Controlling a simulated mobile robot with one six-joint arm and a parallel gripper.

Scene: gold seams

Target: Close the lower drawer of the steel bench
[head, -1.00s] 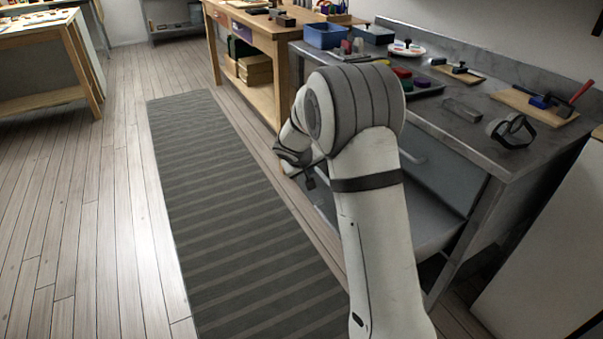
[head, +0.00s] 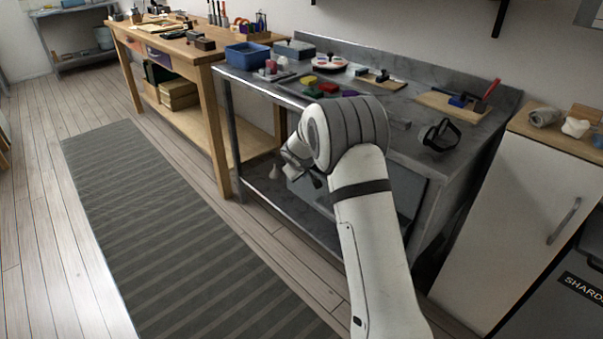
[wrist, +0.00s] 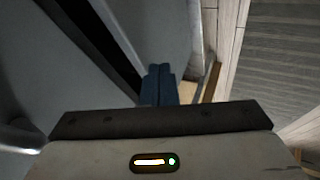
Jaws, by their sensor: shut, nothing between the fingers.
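The steel bench (head: 440,160) stands right of centre in the head view, with blue-grey drawer fronts (head: 405,188) under its top. My gripper (head: 316,182) is low in front of the bench's left half. In the wrist view its blue fingers (wrist: 158,72) are together and empty, close to grey panels (wrist: 165,30). A dark slanting gap (wrist: 95,45) with a pale edge runs between the panels. Part of a grey handle (wrist: 20,137) shows at lower left. Contact is unclear.
A wooden workbench (head: 207,105) stands left of the steel bench. A white cabinet (head: 515,210) with a grey handle stands to its right. Tools, a blue bin (head: 247,55) and a headband (head: 437,137) lie on the steel top. A striped mat (head: 150,220) covers open floor at left.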

